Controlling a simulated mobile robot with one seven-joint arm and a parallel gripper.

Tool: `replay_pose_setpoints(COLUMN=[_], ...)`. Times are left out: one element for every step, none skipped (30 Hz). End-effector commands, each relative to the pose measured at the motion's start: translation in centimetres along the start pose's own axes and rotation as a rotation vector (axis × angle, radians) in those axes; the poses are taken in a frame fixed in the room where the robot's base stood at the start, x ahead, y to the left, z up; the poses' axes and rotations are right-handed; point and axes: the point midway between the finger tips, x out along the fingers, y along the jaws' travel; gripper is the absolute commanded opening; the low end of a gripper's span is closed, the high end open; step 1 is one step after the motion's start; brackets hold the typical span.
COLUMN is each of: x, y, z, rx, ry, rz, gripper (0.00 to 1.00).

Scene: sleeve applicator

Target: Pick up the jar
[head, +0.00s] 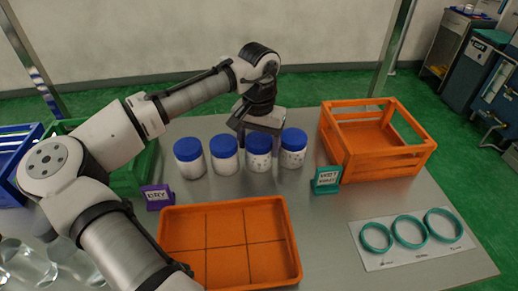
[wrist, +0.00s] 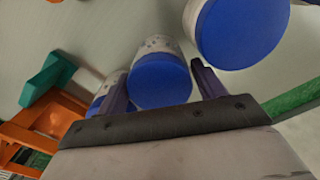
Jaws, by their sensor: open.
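Several white jars with blue lids stand upright in a row in the head view. They are the leftmost jar (head: 190,164), the second jar (head: 224,158), the third jar (head: 258,157) and the rightmost jar (head: 292,152). The jars on the right look speckled. My gripper (head: 255,132) is open and pointing down at the third jar, partly hiding its lid. In the wrist view my gripper (wrist: 160,72) has one finger on each side of that speckled jar's lid (wrist: 160,82). Contact cannot be told. A neighbouring jar (wrist: 238,30) is close outside the right finger, and another is partly hidden behind the left finger.
An orange divided tray (head: 280,255) lies in front of the jars, with a purple DRY sign (head: 157,197) and a teal WET sign (head: 326,180) nearby. An orange crate (head: 385,160) stands right, a green crate (head: 130,180) left. Teal rings (head: 409,232) lie on a white sheet.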

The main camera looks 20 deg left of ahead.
Motion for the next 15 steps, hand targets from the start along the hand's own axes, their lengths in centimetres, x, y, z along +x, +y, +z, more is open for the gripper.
replay_pose_setpoints(x=[0.6,1.0,1.4,1.6,1.8,2.0,2.0,2.0,2.0,2.0,2.0,2.0,2.0,2.0,2.0], y=[0.0,0.1,0.1,0.1,0.1,0.1,0.1,0.1,0.1,0.1,0.1,0.1,0.1,0.1,0.1], z=[0.0,0.0,0.0,0.0,0.0,0.0,0.0,0.0,0.0,0.0,0.0,0.0,0.0,0.0,0.0], rx=[0.000,0.000,-0.001,-0.001,-0.001,-0.002,-0.002,-0.002,-0.002,-0.002,-0.002,-0.002,-0.002,-0.002,-0.002], ry=[-0.002,-0.001,0.000,0.000,0.000,0.001,0.002,0.002,0.002,0.002,0.002,0.002,0.002,0.002,0.002], rz=[-0.001,0.000,0.000,0.000,0.000,0.000,0.000,0.000,0.001,0.001,0.001,0.001,0.001,0.001,0.000], gripper=[0.69,0.69,0.69,0.69,0.69,0.69,0.69,0.69,0.69,0.69,0.69,0.69,0.66,0.62,0.57])
